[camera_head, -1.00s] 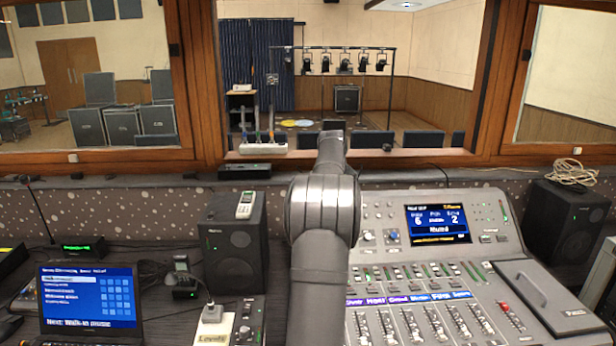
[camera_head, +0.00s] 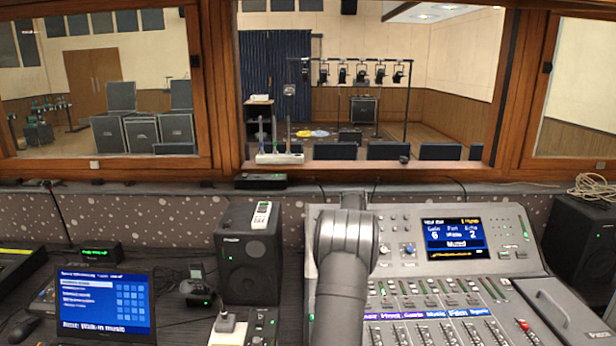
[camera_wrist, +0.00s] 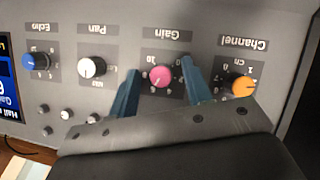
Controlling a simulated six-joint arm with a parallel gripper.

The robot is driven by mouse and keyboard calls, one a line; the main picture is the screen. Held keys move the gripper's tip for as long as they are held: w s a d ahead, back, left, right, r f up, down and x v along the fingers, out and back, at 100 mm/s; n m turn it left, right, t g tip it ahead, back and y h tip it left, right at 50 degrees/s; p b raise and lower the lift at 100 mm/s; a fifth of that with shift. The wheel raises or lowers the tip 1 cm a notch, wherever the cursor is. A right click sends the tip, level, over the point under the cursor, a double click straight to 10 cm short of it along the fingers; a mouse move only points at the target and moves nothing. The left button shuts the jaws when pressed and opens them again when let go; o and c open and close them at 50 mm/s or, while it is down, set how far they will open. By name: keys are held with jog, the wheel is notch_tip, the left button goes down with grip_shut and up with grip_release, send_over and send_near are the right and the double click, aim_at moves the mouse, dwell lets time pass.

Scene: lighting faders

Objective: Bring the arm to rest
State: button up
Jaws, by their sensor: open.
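My arm (camera_head: 345,240) stands in front of the left part of the grey mixing console (camera_head: 480,278) in the head view, with its gripper hidden behind it. In the wrist view my gripper (camera_wrist: 160,66) shows two blue fingers, apart and empty. Past the fingertips is a grey panel with a pink Gain knob (camera_wrist: 160,77), which appears between the fingers. An orange Channel knob (camera_wrist: 240,84) lies to the right, and a white Pan knob (camera_wrist: 92,67) and blue Echo knob (camera_wrist: 36,61) to the left. I cannot tell whether the fingers touch the panel.
A black speaker (camera_head: 249,262) with a small white device (camera_head: 262,215) on top stands left of the arm. A laptop (camera_head: 106,305) is at the lower left. Another speaker (camera_head: 583,250) with coiled cable is at the right. A window frame (camera_head: 390,172) runs behind the desk.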

dwell(0.3)
jog(key=v, duration=1.8)
jog(key=x, duration=1.7)
jog(key=shift+w+f, duration=0.1)
jog(key=shift+f, duration=0.3)
jog(key=shift+w+f+n+h, duration=0.1)
jog(key=shift+f+n+h, duration=0.1)
jog(key=shift+n+h, duration=0.15)
jog(key=shift+r+n+h, duration=0.1)
jog(key=shift+n+h, duration=0.15)
jog(key=shift+n, duration=0.3)
jog(key=n+t+h, duration=0.1)
jog(key=n, duration=0.1)
jog(key=n+t+h, duration=0.1)
jog(key=n, duration=0.2)
jog(key=shift+a, duration=0.1)
jog(key=n, duration=0.2)
jog(key=n+t+h, duration=0.1)
jog(key=n, duration=0.1)
jog(key=shift+s+t, duration=0.2)
jog(key=shift+t, duration=0.1)
jog(key=shift+n+t, duration=1)
jog(key=shift+n, duration=0.8)
